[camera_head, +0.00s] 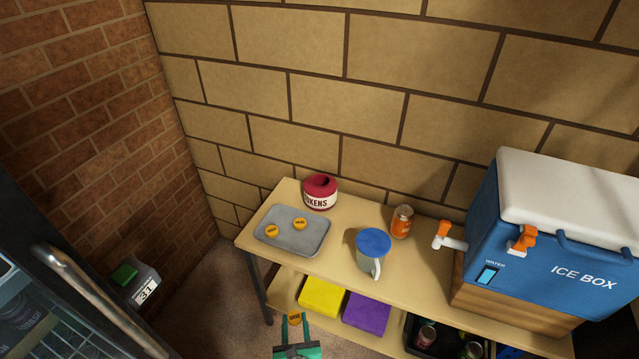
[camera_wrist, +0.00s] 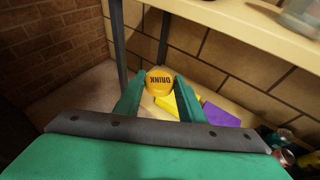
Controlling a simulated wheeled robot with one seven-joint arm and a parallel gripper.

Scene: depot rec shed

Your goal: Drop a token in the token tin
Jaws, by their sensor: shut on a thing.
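The token tin (camera_head: 319,193) is a red and white tin marked TOKENS, with a dark opening in its top, at the back left of the wooden table. Two orange-yellow tokens, one left (camera_head: 271,231) and one right (camera_head: 299,223), lie on the grey tray in front of it. My gripper (camera_head: 294,321) is in front of the table and below its top, apart from the tin. It is shut on a yellow token (camera_wrist: 159,81) marked DRINK, held between the green fingertips in the wrist view. The tin is not in the wrist view.
The grey tray (camera_head: 292,243) lies near the table's left end. Yellow (camera_head: 322,297) and purple (camera_head: 366,314) things lie on the lower shelf.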

